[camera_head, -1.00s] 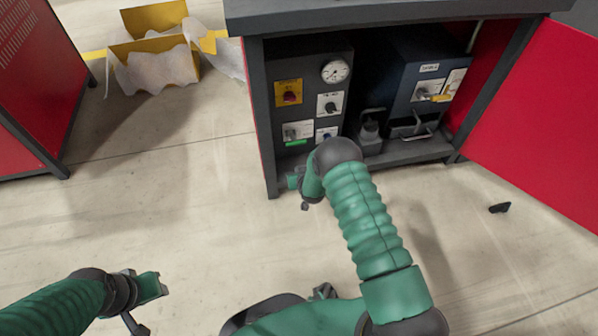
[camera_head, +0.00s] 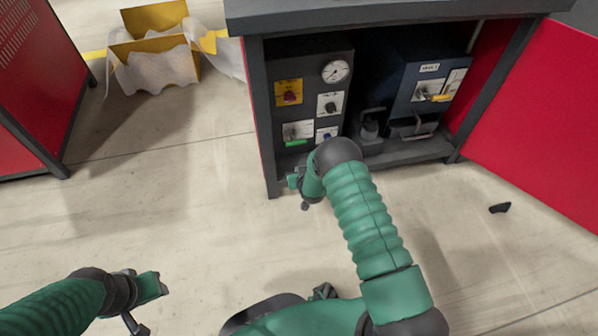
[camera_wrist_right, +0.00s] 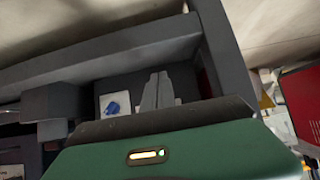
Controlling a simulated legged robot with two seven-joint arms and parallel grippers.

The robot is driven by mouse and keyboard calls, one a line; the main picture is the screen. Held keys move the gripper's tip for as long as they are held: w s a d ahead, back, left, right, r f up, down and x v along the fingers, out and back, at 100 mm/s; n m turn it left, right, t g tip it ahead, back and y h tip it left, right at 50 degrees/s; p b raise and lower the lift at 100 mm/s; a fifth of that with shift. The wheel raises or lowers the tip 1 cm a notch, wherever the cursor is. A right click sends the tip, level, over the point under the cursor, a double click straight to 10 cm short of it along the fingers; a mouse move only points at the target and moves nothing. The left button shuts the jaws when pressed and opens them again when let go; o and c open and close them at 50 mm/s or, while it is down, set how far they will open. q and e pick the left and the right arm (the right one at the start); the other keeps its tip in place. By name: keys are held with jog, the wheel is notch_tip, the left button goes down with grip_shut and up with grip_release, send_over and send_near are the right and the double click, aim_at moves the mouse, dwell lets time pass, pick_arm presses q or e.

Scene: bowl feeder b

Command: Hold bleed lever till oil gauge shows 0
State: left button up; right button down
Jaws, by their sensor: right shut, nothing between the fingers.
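The round white oil gauge (camera_head: 335,71) is at the top right of the dark control panel in the cabinet; its reading is too small to tell. I cannot tell which control is the bleed lever. My right gripper (camera_wrist_right: 158,92) is shut and empty, pointing toward the panel, beside the blue knob in the right wrist view. My left gripper (camera_head: 146,304) is low at the left, over the floor; its jaws are unclear.
The cabinet frame (camera_head: 264,130) surrounds the panel. A blue-grey unit (camera_head: 400,92) stands right of it. An open red door (camera_head: 535,130) is at the right. A dark object (camera_head: 500,208) lies on the floor. A yellow box (camera_head: 150,20) stands at the back left.

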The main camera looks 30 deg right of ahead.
notch_tip(320, 180, up, 13)
jog(key=s+p, duration=0.2)
jog(key=p, duration=0.6)
jog(key=shift+a+p, duration=0.25)
jog(key=shift+p, duration=0.1)
jog(key=shift+f, duration=0.1)
